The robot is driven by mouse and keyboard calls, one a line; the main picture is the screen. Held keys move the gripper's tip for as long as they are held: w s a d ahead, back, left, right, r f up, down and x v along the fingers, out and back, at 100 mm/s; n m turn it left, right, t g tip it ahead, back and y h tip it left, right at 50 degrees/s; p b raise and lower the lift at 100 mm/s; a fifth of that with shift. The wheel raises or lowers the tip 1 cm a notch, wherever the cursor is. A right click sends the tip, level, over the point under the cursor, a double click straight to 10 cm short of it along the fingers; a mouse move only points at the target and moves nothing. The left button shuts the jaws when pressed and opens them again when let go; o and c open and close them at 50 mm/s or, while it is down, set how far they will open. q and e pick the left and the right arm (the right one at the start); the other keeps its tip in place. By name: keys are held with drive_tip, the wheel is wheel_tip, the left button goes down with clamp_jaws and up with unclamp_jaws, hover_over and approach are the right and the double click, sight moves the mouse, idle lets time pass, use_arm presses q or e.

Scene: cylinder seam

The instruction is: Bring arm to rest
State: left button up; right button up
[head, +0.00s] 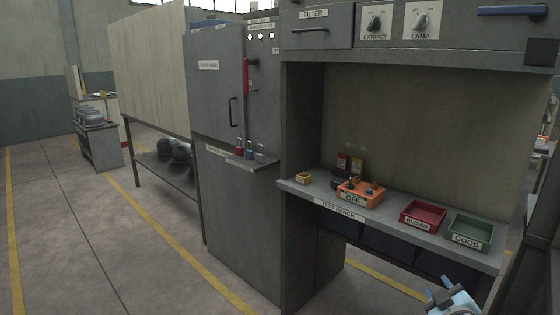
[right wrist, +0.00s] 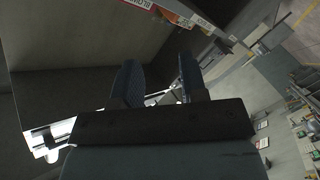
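My right gripper (head: 448,296) shows at the bottom right of the head view, below and in front of the green bin. Only its blue and grey end is in the picture. In the right wrist view its two dark fingers (right wrist: 159,78) stand apart with nothing between them. My left gripper is in neither view.
The test bench (head: 340,212) carries an orange device (head: 352,197), a red BLOWN bin (head: 424,217) and a green GOOD bin (head: 470,233). A grey cabinet (head: 217,110) with padlocks on a small ledge stands left.

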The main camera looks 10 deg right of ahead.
drive_tip(key=s+a+f+n+g+y, duration=0.15)
drive_tip(key=s+a+f, duration=0.25)
drive_tip(key=s+f, duration=0.4)
drive_tip(key=s+a+f+g+y, duration=0.3)
drive_tip(key=s+a+f, duration=0.25)
drive_tip(key=s, duration=0.45)
drive_tip(key=s+a+f+g+y, duration=0.2)
drive_tip(key=s+a+f, duration=0.1)
drive_tip(key=s+f, duration=0.55)
drive_tip(key=w+a+r+m, duration=0.2)
drive_tip(key=a+m, duration=0.3)
drive_tip(key=a, duration=0.7)
use_arm(q)
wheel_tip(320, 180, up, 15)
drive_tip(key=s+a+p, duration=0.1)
drive_tip(key=p, duration=1.8)
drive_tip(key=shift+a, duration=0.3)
use_arm(e)
wheel_tip(320, 180, up, 16)
drive_tip(key=s+t, duration=0.1)
drive_tip(key=shift+d+f, duration=0.15)
drive_tip(key=shift+d, duration=0.2)
drive_tip(key=shift+y, duration=0.25)
